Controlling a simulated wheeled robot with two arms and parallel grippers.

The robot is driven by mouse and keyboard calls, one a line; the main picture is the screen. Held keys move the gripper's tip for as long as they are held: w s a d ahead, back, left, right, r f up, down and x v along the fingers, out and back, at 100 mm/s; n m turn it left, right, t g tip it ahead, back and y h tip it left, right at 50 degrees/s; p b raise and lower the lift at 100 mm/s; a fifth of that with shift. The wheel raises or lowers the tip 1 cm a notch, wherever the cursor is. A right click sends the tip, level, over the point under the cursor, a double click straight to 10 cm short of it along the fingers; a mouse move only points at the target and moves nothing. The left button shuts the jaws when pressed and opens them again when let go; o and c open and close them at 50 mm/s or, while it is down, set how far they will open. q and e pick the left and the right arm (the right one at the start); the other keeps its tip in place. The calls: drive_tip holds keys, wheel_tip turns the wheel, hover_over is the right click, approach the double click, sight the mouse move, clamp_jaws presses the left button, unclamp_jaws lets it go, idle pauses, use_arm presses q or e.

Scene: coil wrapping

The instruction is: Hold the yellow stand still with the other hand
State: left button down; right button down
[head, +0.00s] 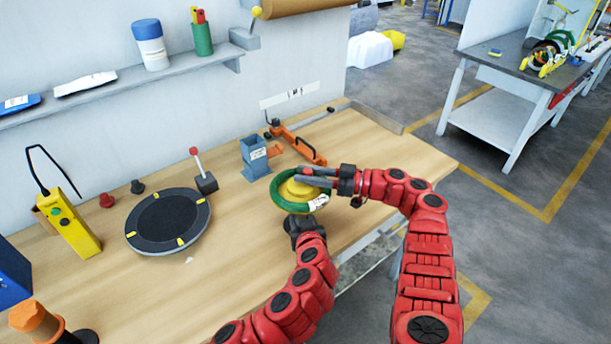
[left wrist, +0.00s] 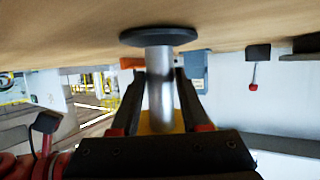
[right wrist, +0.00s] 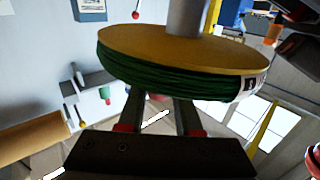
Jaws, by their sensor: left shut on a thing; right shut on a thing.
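The yellow stand (head: 299,190) is upright on the wooden table, with a green coil (head: 285,204) around its round yellow top. In the left wrist view its grey post (left wrist: 160,85) rises from a dark round base (left wrist: 158,37). My left gripper (head: 300,221) is low at the stand's near side, shut on the post. My right gripper (head: 308,177) is over the top's far right side in the head view, shut on the green coil. The right wrist view shows the coil (right wrist: 170,80) and its white label (right wrist: 250,87) under the yellow disc (right wrist: 130,45).
A blue-grey holder (head: 255,158) and an orange clamp-like tool (head: 303,147) stand just behind the stand. A dark round turntable (head: 168,222) and a yellow box (head: 68,228) are to the left. The table's right edge is close.

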sight(305, 173)
drive_tip(key=shift+w+d+f+g, duration=0.1)
drive_tip(key=shift+w+d+g, duration=0.1)
drive_tip(key=shift+d+g, duration=0.1)
drive_tip(key=shift+s+a+n+g, duration=0.4)
drive_tip(key=shift+s+n+g, duration=0.2)
drive_tip(key=shift+n, duration=0.1)
drive_tip(key=shift+a, duration=0.1)
drive_tip(key=shift+r, duration=0.2)
drive_tip(key=c, duration=0.6)
unclamp_jaws()
drive_tip(key=shift+s, duration=0.1)
wheel_tip(305, 173, up, 10)
drive_tip(key=shift+r, duration=0.1)
